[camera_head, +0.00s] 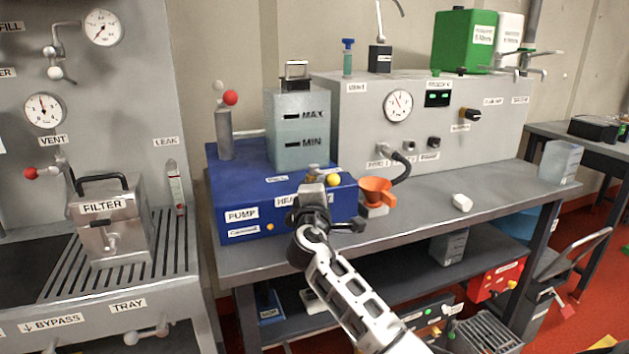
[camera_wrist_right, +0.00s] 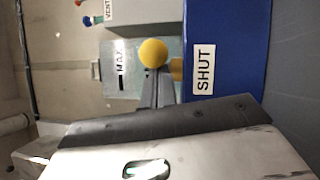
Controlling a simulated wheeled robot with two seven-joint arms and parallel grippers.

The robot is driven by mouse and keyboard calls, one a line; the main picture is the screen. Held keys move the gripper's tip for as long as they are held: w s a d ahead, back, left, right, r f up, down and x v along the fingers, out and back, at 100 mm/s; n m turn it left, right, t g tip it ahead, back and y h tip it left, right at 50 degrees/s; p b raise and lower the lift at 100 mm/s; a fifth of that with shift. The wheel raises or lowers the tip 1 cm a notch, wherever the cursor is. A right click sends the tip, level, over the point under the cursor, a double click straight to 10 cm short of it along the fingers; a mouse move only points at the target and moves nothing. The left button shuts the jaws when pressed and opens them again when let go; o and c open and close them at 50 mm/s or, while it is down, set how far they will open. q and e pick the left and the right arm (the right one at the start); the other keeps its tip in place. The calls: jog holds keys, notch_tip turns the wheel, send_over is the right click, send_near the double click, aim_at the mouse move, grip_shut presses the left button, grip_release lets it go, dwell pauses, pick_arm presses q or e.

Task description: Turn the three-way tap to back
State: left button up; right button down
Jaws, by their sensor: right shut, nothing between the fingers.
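A yellow ball-ended handle (camera_head: 333,180) stands at the front right of the blue pump unit (camera_head: 235,200); it looks like the tap's lever. It also shows in the wrist view (camera_wrist_right: 153,52), with a yellow stem beside a SHUT label (camera_wrist_right: 203,70) on the blue face. My right gripper (camera_head: 313,174) is shut and empty. Its fingertips (camera_wrist_right: 156,76) are just left of the ball in the head view and close beside it; I cannot tell whether they touch. The tap's body and its other position labels are mostly hidden behind my gripper. My left gripper is not in view.
A grey tank (camera_head: 299,135) marked MAX and MIN stands behind my gripper. An orange funnel (camera_head: 377,190) is close to the right. A white piece (camera_head: 462,202) lies on the bench (camera_head: 425,215), which has free room there. The filter (camera_head: 108,222) is at the left.

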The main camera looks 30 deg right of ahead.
aim_at(335, 185)
jog(key=n+t+y, duration=0.1)
jog(key=d+y+p, duration=0.1)
jog(key=shift+s+d+r+n+t+y, duration=0.2)
jog(key=shift+s+d+n+t+y, duration=0.1)
jog(key=shift+n+t, duration=0.1)
jog(key=n+t+y, duration=0.1)
jog(key=d+n+y, duration=0.1)
jog(key=y, duration=0.1)
jog(key=shift+s+d+f+t+y+p, duration=0.1)
jog(key=shift+d+t+y+p, duration=0.2)
jog(key=shift+t+p, duration=0.1)
jog(key=shift+d+f, duration=0.1)
jog(key=shift+d, duration=0.9)
jog(key=shift+a+f, duration=0.15)
jog(key=shift+a, duration=0.3)
jog(key=b+v, duration=0.1)
jog(key=v, duration=1.1)
jog(key=shift+s+f+n, duration=0.15)
jog(key=shift+s+n, duration=0.15)
jog(key=shift+s, duration=0.05)
